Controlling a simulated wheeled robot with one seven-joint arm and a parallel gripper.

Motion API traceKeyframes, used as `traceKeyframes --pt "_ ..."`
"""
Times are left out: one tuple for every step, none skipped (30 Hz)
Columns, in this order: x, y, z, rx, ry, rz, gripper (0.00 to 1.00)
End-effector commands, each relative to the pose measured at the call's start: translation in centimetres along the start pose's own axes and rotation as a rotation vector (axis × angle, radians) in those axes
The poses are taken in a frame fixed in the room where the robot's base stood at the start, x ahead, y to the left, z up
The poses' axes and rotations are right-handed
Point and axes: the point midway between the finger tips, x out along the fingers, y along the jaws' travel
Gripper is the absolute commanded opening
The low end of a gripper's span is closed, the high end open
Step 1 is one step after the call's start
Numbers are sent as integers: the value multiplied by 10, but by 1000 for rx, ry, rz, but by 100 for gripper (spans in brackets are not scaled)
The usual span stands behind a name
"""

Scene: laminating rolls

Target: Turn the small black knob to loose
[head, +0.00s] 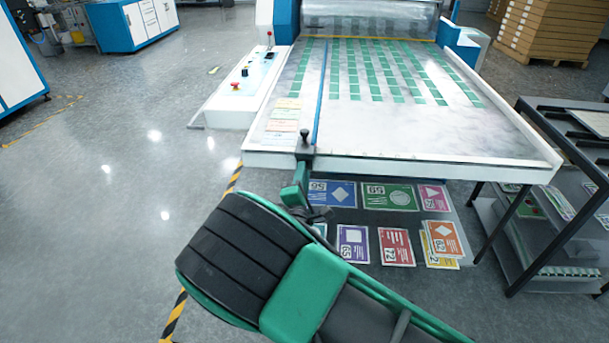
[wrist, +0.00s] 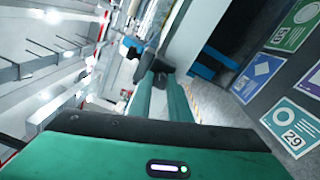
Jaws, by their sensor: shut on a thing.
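The small black knob (wrist: 160,68) is at the front edge of the machine's table, at the near end of the long blue guide bar (head: 320,95). In the wrist view it sits between the tips of my two green fingers. My gripper (head: 303,158) reaches up to the table edge from below and is shut on the knob. In the head view the fingers mostly hide the gripped part. A dark upright post with a wider top (head: 304,138) stands just above the fingertips. The knob's turn angle cannot be read.
The white table (head: 440,135) carries rows of green labels. A side panel (head: 240,85) with a red button is at its left. Colourful printed cards (head: 388,196) lie below the front edge. A dark rack (head: 560,190) stands at the right. The floor at left is clear.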

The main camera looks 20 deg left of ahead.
Motion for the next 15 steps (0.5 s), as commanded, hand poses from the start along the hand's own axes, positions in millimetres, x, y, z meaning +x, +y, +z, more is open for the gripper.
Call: traceKeyframes --pt "-2 -3 -3 -10 7 -5 0" --pt "-2 -3 -3 -17 7 -5 0" --pt "-2 -3 -3 -25 7 -5 0" --pt "-2 -3 -3 -29 7 -5 0" --pt "-2 -3 -3 -33 8 -5 0" --pt "-2 -3 -3 -37 8 -5 0" --pt "-2 -3 -3 -39 8 -6 0" --pt "-2 -3 -3 -41 8 -6 0" --pt "-2 -3 -4 -42 8 -6 0" --pt "-2 -3 -4 -43 8 -6 0" --pt "-2 -3 -4 -43 8 -6 0" --pt "-2 -3 -4 -43 9 -6 0" --pt "-2 -3 -4 -43 9 -6 0" --pt "-2 -3 -4 -43 9 -6 0" --pt "-2 -3 -4 -43 9 -6 0"
